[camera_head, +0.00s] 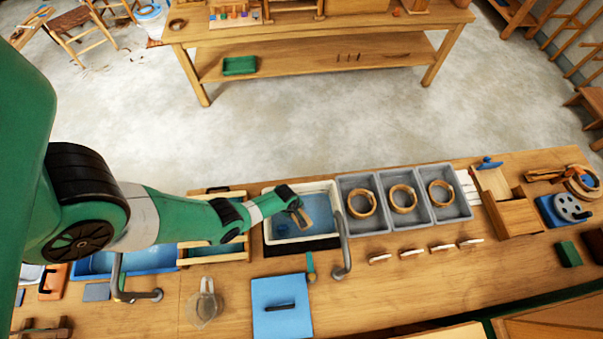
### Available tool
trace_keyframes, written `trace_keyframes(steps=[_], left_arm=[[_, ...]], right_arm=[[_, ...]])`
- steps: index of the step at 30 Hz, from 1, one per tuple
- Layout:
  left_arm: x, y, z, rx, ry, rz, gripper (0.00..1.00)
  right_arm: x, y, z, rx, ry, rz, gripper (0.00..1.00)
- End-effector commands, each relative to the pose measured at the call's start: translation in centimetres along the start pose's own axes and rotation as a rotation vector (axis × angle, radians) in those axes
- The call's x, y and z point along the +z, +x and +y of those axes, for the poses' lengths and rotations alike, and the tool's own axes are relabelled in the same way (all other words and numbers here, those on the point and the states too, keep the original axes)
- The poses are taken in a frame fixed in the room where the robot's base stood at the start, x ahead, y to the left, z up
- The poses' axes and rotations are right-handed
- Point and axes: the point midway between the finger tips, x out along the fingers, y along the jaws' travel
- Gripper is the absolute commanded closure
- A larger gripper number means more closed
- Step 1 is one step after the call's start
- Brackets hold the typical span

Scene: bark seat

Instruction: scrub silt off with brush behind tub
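A white tub (335,187) with blue water inside stands on the workbench, near the middle of the view. My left arm comes in from the left, and its gripper (299,209) is over the tub. A small tan-brown piece (307,222) shows at the fingertips, above or in the water. I cannot tell if it is gripped or what it is. A small tool with a green handle (310,264), perhaps a brush, lies in front of the tub. No brush can be made out behind the tub. My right gripper is not in view.
Grey bins (362,224) with coiled tan rings stand right of the tub. A curved metal tap (345,248) rises at the tub's front right. A blue board (281,312) and a clear jug (205,307) lie in front. Small pale-topped pegs (411,251) line the bench before the bins.

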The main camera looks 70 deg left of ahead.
Motion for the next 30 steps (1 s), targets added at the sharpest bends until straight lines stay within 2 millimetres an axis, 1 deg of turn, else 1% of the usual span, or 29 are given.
trace_keyframes(steps=[8,11,15,24,26,30], left_arm=[[-0.1,-0.1,0.1,0.004,0.001,0.003,1.0],[-0.1,-0.9,0.3,0.004,0.001,0.003,1.0],[-0.1,-2.6,0.6,0.004,0.001,0.003,1.0],[-0.1,-5.9,1.0,0.002,0.001,0.001,1.0],[-0.1,-6.2,1.0,0.002,0.001,0.001,1.0],[0.0,-5.9,1.0,0.001,0.001,0.001,1.0]], right_arm=[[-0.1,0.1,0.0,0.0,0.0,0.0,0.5],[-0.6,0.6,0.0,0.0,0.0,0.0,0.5],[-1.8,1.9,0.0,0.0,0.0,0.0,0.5],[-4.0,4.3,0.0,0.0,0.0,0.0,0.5],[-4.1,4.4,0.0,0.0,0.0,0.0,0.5],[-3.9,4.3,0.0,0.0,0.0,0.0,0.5]])
